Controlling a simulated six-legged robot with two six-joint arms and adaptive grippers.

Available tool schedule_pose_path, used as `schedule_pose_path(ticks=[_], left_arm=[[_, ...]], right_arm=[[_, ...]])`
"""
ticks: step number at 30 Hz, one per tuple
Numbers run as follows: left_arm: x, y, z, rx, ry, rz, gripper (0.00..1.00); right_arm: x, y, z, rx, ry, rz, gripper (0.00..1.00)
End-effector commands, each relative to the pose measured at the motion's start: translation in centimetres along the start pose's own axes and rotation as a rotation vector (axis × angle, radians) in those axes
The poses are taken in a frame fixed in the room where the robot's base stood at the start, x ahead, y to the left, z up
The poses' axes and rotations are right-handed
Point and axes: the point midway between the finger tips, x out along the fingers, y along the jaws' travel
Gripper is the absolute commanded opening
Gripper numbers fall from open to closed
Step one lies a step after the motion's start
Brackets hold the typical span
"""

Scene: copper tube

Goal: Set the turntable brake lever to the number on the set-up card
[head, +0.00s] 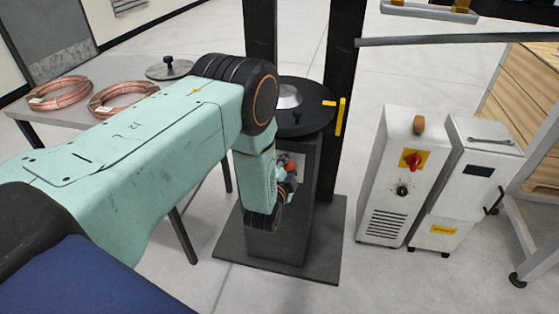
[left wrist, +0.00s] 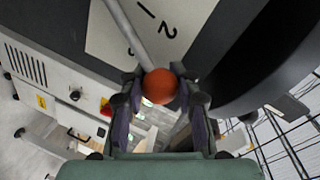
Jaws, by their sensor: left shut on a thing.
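The brake lever has a thin grey rod (left wrist: 128,30) ending in an orange ball knob (left wrist: 160,86). The knob also shows in the head view (head: 290,167), on the front of the dark turntable stand. My left gripper (left wrist: 161,98) is shut on the knob, with one finger on each side. The rod crosses a pale scale plate (left wrist: 190,22) with black numbers. A 2 and a 1 show right of the rod; another mark is partly hidden by it. The turntable (head: 313,118) is a dark disc above. I cannot make out the set-up card. My right gripper is out of view.
A grey table (head: 52,115) at left holds copper coils (head: 60,92) and a lidded disc (head: 169,68). Right of the stand are a pale cabinet with a red switch (head: 411,160) and another beside it (head: 470,190). The floor in front is clear.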

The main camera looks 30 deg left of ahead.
Motion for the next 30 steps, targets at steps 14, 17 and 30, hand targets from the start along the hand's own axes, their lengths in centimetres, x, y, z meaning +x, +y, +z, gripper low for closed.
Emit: schedule_pose_path(ticks=[14,17,30], left_arm=[[0.1,3.6,-1.1,0.246,-0.055,0.007,0.00],[0.1,3.8,-1.2,0.266,-0.060,0.007,0.00],[0.1,3.9,-1.3,0.284,-0.061,0.008,0.00]], right_arm=[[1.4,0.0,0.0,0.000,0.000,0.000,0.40],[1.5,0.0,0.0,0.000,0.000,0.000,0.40],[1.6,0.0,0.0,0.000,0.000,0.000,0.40]])
